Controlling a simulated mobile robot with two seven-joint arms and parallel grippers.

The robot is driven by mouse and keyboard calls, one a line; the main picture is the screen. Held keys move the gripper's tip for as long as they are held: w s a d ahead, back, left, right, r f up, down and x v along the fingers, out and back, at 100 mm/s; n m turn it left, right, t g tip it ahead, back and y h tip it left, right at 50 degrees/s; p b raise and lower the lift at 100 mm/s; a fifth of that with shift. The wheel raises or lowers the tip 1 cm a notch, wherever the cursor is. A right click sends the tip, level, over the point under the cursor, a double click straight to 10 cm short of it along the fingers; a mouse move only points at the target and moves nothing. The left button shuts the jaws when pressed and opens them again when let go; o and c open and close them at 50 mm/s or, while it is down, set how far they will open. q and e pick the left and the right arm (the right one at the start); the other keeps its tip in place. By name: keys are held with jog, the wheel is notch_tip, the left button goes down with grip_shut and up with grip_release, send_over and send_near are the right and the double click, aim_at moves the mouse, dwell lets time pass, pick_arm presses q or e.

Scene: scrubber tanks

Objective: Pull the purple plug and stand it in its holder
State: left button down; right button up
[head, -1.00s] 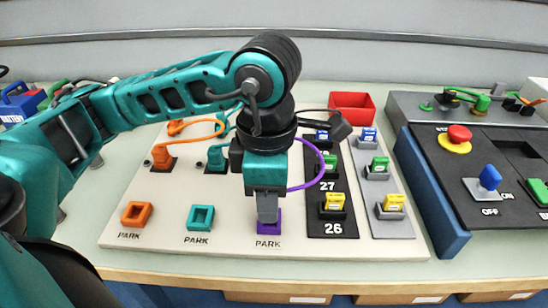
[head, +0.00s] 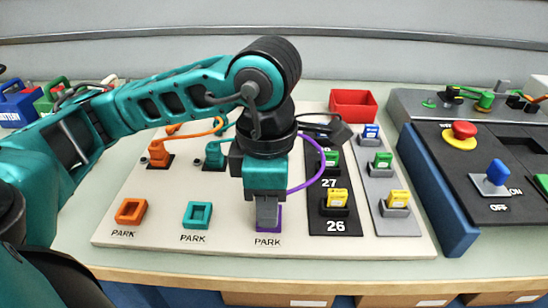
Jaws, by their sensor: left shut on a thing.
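My left gripper (head: 268,215) points straight down over the purple park holder (head: 279,219) at the front of the pale board. It is shut on the purple plug, whose body is mostly hidden by the fingers and the holder. The plug's purple cable (head: 317,178) arcs from behind the gripper up to the right. The fingertips are at the holder's opening, and how deep the plug sits cannot be told. The purple socket is hidden behind my arm. My right gripper is not in view.
An orange holder (head: 131,211) and a teal holder (head: 197,215) stand left of the purple one. Orange (head: 159,154) and teal (head: 214,154) plugs stand behind them. Coloured breakers (head: 337,199) stand close on the right. A red bin (head: 353,105) is behind; a control box (head: 470,170) is far right.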

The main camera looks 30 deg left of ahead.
pick_arm(q)
jog(key=shift+s+f, duration=0.1)
jog(key=shift+f, duration=0.1)
jog(key=c, duration=0.8)
grip_release()
jog(key=shift+d+f, duration=0.1)
jog(key=shift+o, duration=0.2)
jog(key=shift+s, duration=0.1)
jog(key=shift+c, duration=1.3)
jog(key=shift+o, duration=1.8)
jog(key=shift+r+p, duration=0.35)
jog(key=shift+r, duration=0.2)
notch_tip(320, 180, up, 8)
jog(key=p, duration=0.5)
jog(key=shift+f, duration=0.1)
